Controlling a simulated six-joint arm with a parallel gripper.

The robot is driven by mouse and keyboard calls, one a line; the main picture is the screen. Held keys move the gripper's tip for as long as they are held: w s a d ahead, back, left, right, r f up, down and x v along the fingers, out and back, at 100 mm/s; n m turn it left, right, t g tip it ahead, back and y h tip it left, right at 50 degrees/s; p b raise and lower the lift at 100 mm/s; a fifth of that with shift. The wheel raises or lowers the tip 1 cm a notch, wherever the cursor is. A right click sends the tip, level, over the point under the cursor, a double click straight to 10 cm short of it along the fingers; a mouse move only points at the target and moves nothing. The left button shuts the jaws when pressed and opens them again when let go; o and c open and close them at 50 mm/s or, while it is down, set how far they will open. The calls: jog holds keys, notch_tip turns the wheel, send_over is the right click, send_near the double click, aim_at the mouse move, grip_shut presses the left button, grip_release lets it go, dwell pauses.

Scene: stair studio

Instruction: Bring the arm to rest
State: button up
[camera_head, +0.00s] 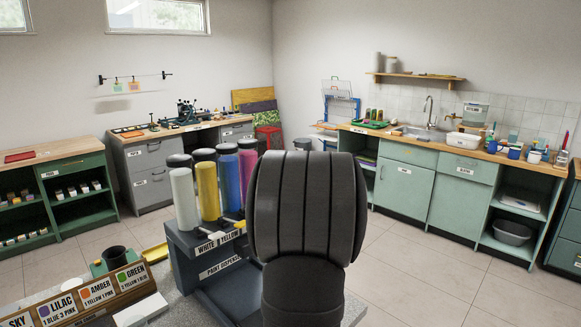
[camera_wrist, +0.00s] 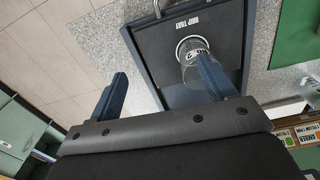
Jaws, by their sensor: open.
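My gripper (camera_wrist: 161,68) is open in the wrist view, its two dark blue fingers wide apart with nothing held between them. A clear cup (camera_wrist: 188,50) stands by the right finger, which partly covers it; I cannot tell whether they touch. The cup is over the dark drip tray (camera_wrist: 165,38). In the head view my dark arm (camera_head: 306,210) rises in the middle of the picture and hides the gripper and cup. The paint dispenser (camera_head: 215,262) stands just left of the arm.
White (camera_head: 184,200), yellow (camera_head: 207,190), blue (camera_head: 228,180) and pink (camera_head: 248,165) paint tubes stand on the dispenser. A colour card rack (camera_head: 85,300) and a dark cup (camera_head: 117,262) are at front left. Counters line the walls; open floor (camera_head: 425,255) lies to the right.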

jog(key=w+a+f+m, duration=0.2)
jog(key=a+f+m, duration=0.1)
jog(key=a+m, duration=0.3)
jog(key=shift+a+f+m, duration=0.2)
jog(key=shift+f+m, duration=0.15)
jog(key=shift+m, duration=0.25)
notch_tip(320, 180, up, 9)
dwell(1.0)
jog(key=shift+c, duration=0.5)
dwell(0.6)
